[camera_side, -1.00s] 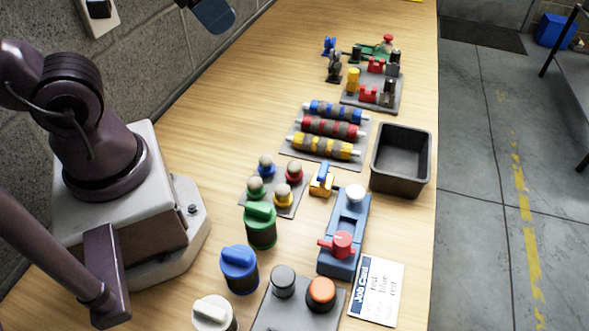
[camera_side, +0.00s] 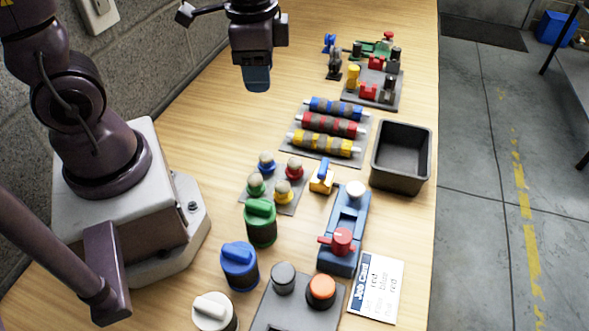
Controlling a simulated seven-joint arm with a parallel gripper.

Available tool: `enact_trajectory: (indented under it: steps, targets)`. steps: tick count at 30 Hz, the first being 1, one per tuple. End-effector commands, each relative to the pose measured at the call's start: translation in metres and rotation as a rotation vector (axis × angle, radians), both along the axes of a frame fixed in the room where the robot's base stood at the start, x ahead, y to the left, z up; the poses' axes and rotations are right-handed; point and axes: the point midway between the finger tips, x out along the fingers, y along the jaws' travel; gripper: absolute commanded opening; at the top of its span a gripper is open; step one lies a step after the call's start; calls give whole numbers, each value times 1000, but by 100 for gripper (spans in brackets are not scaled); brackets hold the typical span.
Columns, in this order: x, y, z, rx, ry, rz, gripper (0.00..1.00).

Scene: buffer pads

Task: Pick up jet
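Nothing in view is marked jet, and I cannot tell for certain which thing bears that name. Dark candidates are a dark grey round knob (camera_side: 284,278) on the near grey plate, left of an orange-topped one, and a small dark figure-like piece (camera_side: 334,66) at the far end, left of the far plate. Dark pieces (camera_side: 387,91) also stand on the far plate. My gripper (camera_side: 257,80) hangs above the table's back left side, pointing down, well apart from all the objects. Its fingertips look bluish; their gap does not show, and I see nothing held.
An empty black bin (camera_side: 401,158) stands at the right edge. Striped rollers (camera_side: 327,129) lie on a grey plate. Green (camera_side: 260,224), blue (camera_side: 239,268) and white (camera_side: 213,312) capped jars stand at near left. A blue fixture (camera_side: 344,235) and job card (camera_side: 377,289) are at near right.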

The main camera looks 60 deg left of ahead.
Motion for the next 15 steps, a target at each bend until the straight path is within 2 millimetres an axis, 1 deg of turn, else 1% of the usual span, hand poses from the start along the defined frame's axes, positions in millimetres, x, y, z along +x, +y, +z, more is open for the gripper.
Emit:
enact_trajectory:
  steps: [1, 2, 3, 5, 6, 7, 10, 12, 15]
  targets:
    - [6, -1, -19, -3, 53, -126, 40]
    - [10, -2, -29, -7, 75, -212, 40]
    - [15, -3, -42, -15, 101, -339, 40]
    - [22, -6, -60, -29, 127, -525, 40]
    - [26, -8, -69, -39, 135, -648, 40]
    - [29, -9, -76, -45, 138, -737, 40]
    - [40, -14, -88, -50, 121, -1008, 40]
    - [47, -15, -87, -35, 94, -1158, 40]
    - [53, -15, -85, -14, 71, -1305, 40]
